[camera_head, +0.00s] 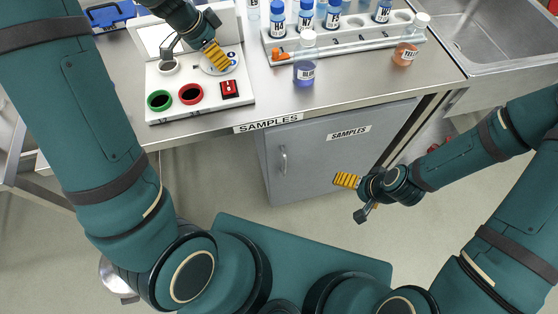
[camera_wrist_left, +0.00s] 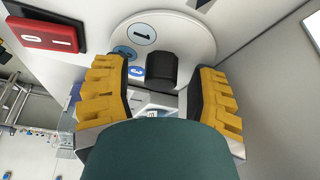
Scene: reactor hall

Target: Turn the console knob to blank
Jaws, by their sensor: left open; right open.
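The console (camera_head: 200,104) is a white panel at the back left of the table. Its knob (camera_wrist_left: 162,70) is black and sits on a round white dial (camera_wrist_left: 190,35). A blue-marked label "1" and smaller blue marks show on the dial, which also appears in the head view (camera_head: 218,69). My left gripper (camera_head: 216,55) is over the dial. In the left wrist view its open yellow fingers (camera_wrist_left: 160,82) stand on either side of the knob, with visible gaps. Which mark the knob points to I cannot tell. My right gripper (camera_head: 347,181) is open and empty before the cabinet.
A green-ringed button (camera_head: 159,100), a red-ringed button (camera_head: 191,94) and a red switch (camera_head: 230,89) are close to the dial. A labelled bottle (camera_head: 304,72), a vial rack (camera_head: 345,43) and an orange flask (camera_head: 405,54) stand to the right. A grey cabinet (camera_head: 310,165) is below.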

